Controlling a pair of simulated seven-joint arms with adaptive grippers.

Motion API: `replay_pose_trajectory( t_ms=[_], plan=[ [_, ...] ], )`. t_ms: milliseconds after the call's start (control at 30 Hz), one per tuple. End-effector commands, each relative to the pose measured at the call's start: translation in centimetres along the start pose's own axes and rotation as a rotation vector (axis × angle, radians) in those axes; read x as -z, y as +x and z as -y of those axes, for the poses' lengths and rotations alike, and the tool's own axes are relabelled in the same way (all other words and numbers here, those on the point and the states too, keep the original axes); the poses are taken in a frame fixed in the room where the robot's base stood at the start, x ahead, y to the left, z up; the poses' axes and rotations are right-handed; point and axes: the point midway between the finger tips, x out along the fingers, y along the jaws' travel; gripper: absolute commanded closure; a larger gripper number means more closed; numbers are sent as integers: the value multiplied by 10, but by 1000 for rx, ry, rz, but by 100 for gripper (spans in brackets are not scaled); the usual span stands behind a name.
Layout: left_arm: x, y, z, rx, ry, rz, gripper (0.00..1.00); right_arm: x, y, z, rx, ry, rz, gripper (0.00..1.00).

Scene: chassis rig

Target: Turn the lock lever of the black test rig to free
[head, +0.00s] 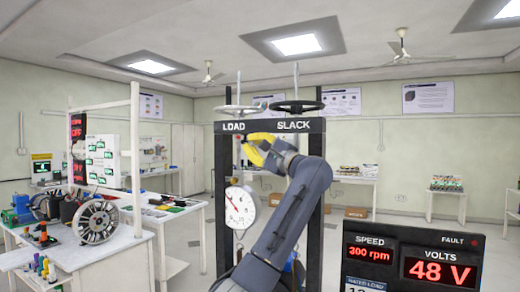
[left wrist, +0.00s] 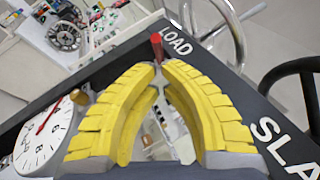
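The black test rig (head: 320,190) stands in the middle of the head view, with LOAD and SLACK lettered on its crossbar. A short red-tipped lever, which looks like the lock lever, shows by the LOAD lettering in the left wrist view (left wrist: 157,46); in the head view it is tiny and mostly hidden. My left gripper (head: 243,142) is raised just below the crossbar. My right gripper is not in view.
A round dial gauge (head: 239,207) hangs in the rig, left of my left arm. Two handwheels (head: 297,107) stand above the crossbar. A display panel (head: 412,262) at the lower right reads 300 rpm and 48 V. A cluttered white bench (head: 130,255) is at the left.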

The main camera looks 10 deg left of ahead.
Motion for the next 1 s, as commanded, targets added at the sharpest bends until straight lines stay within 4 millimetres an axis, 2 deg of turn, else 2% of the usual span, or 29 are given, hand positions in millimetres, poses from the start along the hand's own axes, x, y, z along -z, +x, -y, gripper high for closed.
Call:
replay_pose_trajectory(
  t_ms=[233,1000],
  plan=[
    [-1,13,0,1,0,1,100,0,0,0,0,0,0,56],
    [-5,17,-3,16,-16,-46,100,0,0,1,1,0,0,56]
  ],
)
